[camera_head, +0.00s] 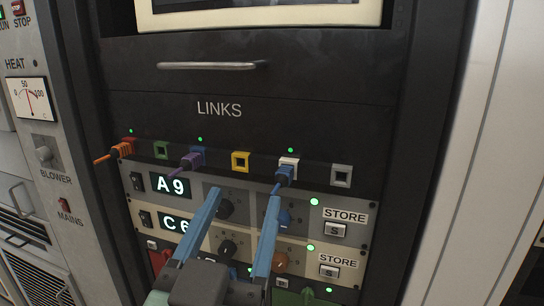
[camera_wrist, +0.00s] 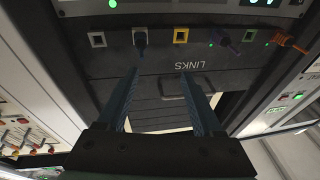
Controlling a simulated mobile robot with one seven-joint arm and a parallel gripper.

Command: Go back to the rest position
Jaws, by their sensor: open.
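My gripper (camera_head: 244,196) is open, with its two blue fingers apart and nothing between them. It is in front of the rack's lower panels, below the row of link sockets. In the wrist view my gripper (camera_wrist: 160,75) points at the dark LINKS panel (camera_wrist: 165,62), which appears upside down. A blue plug (camera_head: 285,174) sits in the white-framed socket just above my right fingertip in the head view. I cannot tell the exact gap between my fingertips and the panel.
An orange plug (camera_head: 122,149) and a purple plug (camera_head: 193,160) sit in other sockets and stick out. The yellow socket (camera_head: 240,161) is empty. Knobs and two STORE buttons (camera_head: 335,230) are around my fingers. A drawer handle (camera_head: 212,66) juts out above.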

